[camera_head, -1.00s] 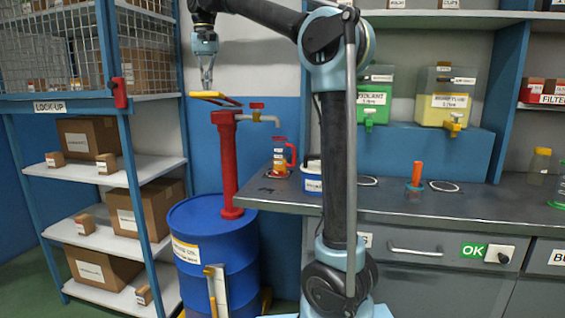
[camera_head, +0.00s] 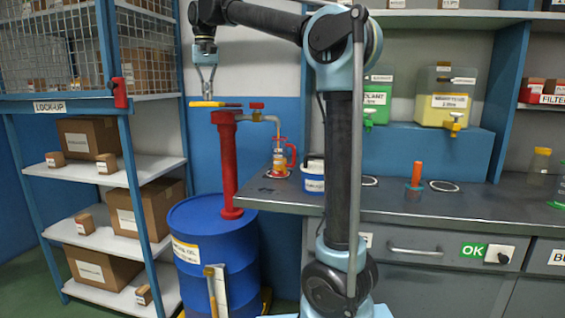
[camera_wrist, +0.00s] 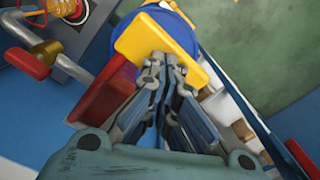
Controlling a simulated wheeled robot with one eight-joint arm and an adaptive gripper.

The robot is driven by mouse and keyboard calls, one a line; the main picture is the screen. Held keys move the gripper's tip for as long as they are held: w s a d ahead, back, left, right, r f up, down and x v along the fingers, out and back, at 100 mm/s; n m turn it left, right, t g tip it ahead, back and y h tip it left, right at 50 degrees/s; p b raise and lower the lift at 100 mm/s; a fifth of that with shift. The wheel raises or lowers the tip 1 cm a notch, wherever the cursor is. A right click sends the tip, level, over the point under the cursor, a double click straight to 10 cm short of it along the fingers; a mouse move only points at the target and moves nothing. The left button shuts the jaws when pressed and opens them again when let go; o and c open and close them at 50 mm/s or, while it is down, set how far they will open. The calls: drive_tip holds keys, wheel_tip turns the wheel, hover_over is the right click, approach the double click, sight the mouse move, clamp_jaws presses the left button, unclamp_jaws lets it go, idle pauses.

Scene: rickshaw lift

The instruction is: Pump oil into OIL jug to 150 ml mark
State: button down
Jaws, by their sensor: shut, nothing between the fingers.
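The red oil pump (camera_head: 227,165) stands on a blue drum (camera_head: 205,225). Its yellow handle (camera_head: 207,104) lies about level at the top. My gripper (camera_head: 207,88) is shut, pointing down, with its fingertips just above or against the handle and nothing between them. In the wrist view the fingers (camera_wrist: 165,62) overlap the yellow handle (camera_wrist: 140,42); contact is unclear. The grey spout (camera_head: 268,121) with a red tap reaches over the OIL jug (camera_head: 280,160). The jug has a red handle and stands on the bench's left end. Its oil level is too small to read.
The grey bench (camera_head: 420,200) carries a white-and-blue tub (camera_head: 313,180) and an orange-handled tool (camera_head: 416,175). Shelves with boxes (camera_head: 140,210) stand left of the drum. Green and yellow dispensers (camera_head: 444,100) sit behind the bench.

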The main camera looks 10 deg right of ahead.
drive_tip(key=shift+f, duration=3.05)
drive_tip(key=shift+r, duration=5.35)
drive_tip(key=shift+r, duration=0.1)
drive_tip(key=shift+r, duration=2.9)
